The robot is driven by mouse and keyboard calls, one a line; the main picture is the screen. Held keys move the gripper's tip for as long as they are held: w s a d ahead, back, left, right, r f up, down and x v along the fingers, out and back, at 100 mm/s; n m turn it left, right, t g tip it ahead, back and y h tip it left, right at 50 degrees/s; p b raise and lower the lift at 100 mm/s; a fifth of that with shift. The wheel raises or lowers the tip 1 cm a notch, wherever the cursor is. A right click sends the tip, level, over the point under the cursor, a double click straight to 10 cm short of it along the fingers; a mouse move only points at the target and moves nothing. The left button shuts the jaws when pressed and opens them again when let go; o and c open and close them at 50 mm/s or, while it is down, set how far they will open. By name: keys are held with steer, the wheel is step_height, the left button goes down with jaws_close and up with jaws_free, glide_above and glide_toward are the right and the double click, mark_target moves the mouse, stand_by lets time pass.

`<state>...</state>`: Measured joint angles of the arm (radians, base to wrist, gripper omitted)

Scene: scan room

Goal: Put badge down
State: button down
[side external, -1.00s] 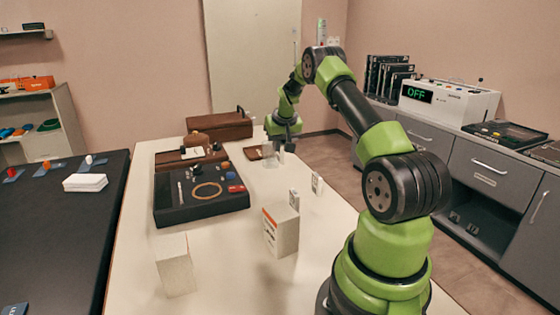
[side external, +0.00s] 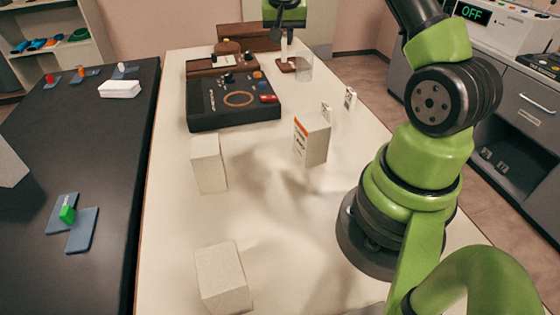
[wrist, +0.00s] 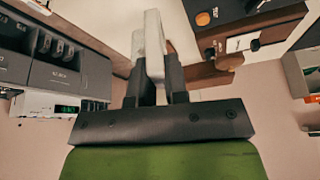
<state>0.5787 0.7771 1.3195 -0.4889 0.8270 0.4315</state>
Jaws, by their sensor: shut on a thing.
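In the side external view my gripper (side external: 287,30) is at the top of the picture, pointing down. It is shut on a pale, narrow, flat thing, which I take to be the badge (side external: 290,47), hanging upright below the fingers. Its lower end is over or close to a small brown pad (side external: 284,66); I cannot tell if they touch. In the wrist view the pale badge (wrist: 153,38) sticks out between the dark fingers of my gripper (wrist: 154,70). Its markings are not readable.
A clear box-like thing (side external: 304,69) stands just right of the badge. White boxes (side external: 209,163) and (side external: 312,140) stand nearer.

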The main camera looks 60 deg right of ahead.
steer(key=s+a+m+g, duration=0.2)
steer(key=a+m, duration=0.2)
steer(key=a, duration=1)
steer(key=s+a+m+g, duration=0.1)
steer(key=s+a+m, duration=0.25)
steer(key=a, duration=1.05)
steer(key=s+a+m+g, duration=0.2)
steer(key=s+a+m, duration=0.55)
steer(key=s, duration=0.55)
steer(key=shift+y, duration=0.4)
steer(key=shift+s+a+f, duration=0.1)
steer(key=shift+s+f, duration=0.05)
steer(key=shift+f, duration=3.5)
steer(key=shift+s+a+f, duration=0.1)
steer(key=shift+s+f, duration=0.05)
steer(key=shift+f, duration=3.5)
steer(key=shift+f, duration=0.1)
